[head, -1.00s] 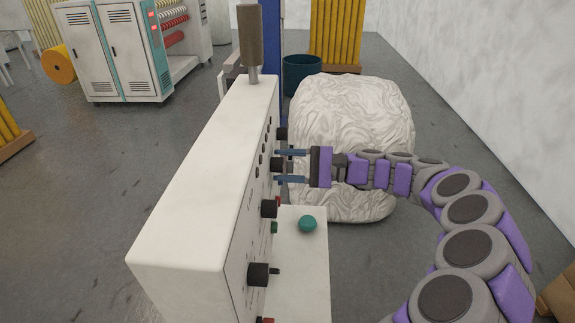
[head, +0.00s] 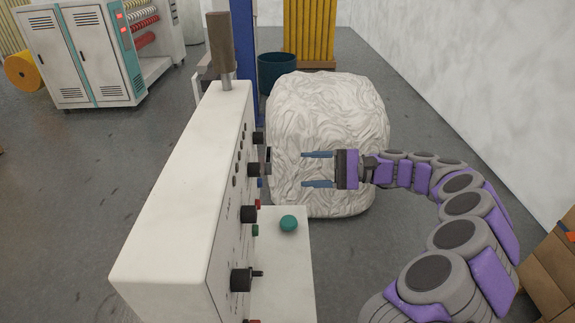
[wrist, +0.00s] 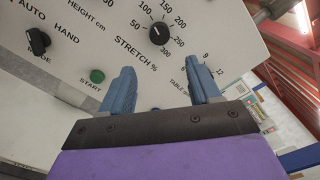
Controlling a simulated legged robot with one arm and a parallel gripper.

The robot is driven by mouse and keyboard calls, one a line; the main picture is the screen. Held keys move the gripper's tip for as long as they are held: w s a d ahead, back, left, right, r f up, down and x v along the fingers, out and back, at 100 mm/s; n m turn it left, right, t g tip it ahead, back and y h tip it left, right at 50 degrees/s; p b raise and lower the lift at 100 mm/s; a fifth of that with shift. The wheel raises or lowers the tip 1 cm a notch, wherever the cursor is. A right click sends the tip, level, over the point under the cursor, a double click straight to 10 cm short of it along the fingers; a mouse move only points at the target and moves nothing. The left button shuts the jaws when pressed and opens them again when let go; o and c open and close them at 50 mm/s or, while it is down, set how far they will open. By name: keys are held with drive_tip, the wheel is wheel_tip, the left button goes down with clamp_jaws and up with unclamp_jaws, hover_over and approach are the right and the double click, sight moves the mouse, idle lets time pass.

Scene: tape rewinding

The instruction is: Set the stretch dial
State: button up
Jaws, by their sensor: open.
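The stretch dial (wrist: 159,33) is a round black knob with a pale mark, under a printed scale and above the words STRETCH %. In the head view the dial (head: 254,169) appears to be a black knob on the side face of the white control box (head: 185,175). My gripper (head: 303,169) is open and empty, to the right of the panel with a clear gap. In the wrist view my gripper's fingers (wrist: 160,78) point at the panel below the dial. I cannot tell its exact setting.
A black mode switch (wrist: 38,42) and a green start button (wrist: 97,76) sit left of the dial in the wrist view. More knobs line the box. A teal ball-shaped button (head: 288,223) stands on a lower ledge. A large wrapped white load (head: 335,120) stands behind my gripper.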

drive_tip(key=d, duration=0.5)
drive_tip(key=shift+s+d+p, duration=0.1)
drive_tip(key=shift+d+p, duration=0.2)
drive_tip(key=shift+p, duration=0.1)
